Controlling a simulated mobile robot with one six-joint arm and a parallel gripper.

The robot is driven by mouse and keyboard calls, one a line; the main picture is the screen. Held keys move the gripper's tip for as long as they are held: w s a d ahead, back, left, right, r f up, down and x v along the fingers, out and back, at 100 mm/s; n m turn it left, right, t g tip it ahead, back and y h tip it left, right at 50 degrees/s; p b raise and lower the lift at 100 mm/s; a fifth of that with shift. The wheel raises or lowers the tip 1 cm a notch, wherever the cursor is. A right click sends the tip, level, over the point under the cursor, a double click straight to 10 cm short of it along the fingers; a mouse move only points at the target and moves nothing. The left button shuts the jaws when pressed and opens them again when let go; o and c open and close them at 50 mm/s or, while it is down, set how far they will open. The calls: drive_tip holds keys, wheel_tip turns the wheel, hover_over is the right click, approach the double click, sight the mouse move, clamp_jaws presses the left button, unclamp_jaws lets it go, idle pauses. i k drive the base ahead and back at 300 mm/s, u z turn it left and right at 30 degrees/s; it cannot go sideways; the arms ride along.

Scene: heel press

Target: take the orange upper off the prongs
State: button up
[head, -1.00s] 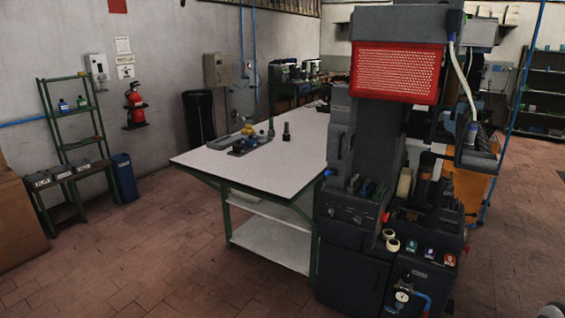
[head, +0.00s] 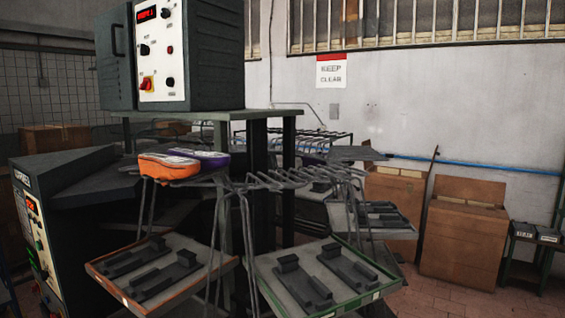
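The orange upper (head: 168,166) rests on prongs of the rack at the left of the middle in the head view. A purple upper (head: 205,157) lies right beside it, to its right and a little behind. The bare prongs (head: 290,178) of the same rack stick out to the right. My gripper is not in this view.
Below the prongs hang an orange-edged tray (head: 195,290) and a green-edged tray (head: 345,298), each with dark blocks. A control box (head: 175,50) stands above on a frame. A dark machine (head: 60,215) is at the left. Cardboard boxes (head: 462,235) stand at the right wall.

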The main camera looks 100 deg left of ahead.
sight(168, 168)
drive_tip(key=u, duration=1.2)
drive_tip(key=k, duration=0.1)
drive_tip(key=u, duration=2.85)
drive_tip(key=i, duration=0.7)
